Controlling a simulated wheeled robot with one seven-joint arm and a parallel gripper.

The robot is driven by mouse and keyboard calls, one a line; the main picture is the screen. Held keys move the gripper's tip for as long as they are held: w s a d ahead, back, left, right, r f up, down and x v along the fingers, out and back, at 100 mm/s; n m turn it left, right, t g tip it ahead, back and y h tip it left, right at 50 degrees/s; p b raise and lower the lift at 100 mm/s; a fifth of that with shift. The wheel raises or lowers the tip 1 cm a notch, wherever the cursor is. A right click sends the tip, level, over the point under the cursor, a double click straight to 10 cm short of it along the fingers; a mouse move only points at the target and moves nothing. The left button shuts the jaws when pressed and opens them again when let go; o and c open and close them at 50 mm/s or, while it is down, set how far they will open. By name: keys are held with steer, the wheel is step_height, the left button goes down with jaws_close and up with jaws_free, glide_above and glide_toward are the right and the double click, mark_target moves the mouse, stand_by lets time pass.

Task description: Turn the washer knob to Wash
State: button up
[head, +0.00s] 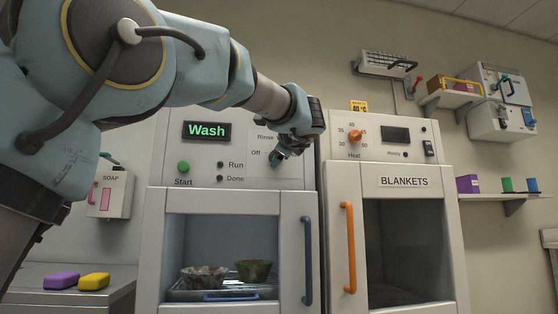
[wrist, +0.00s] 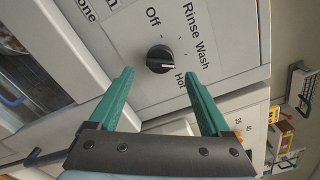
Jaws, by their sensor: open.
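The washer (head: 160,150) is a white machine with a lit display (head: 206,131) reading "Wash". In the wrist view its black round knob (wrist: 160,58) is ringed by the labels Off, Rinse, Wash and Hot. A pale mark on the knob points toward the picture's right, on the Wash and Hot side; the exact tick is hard to tell. My gripper (wrist: 160,75) is open, its green fingers on either side of the knob in the picture, with visible gaps.
Below the panel is the washer's glass door with a blue handle (head: 308,260) and bowls (head: 204,277) inside. To the right stands a blanket warmer (head: 404,165) with an orange handle (head: 349,248). A soap dispenser (head: 110,193) is on the left wall.

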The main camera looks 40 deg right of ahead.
steer(key=v, duration=0.5)
steer(key=shift+s+a+b, duration=0.2)
steer(key=shift+s+b, duration=0.15)
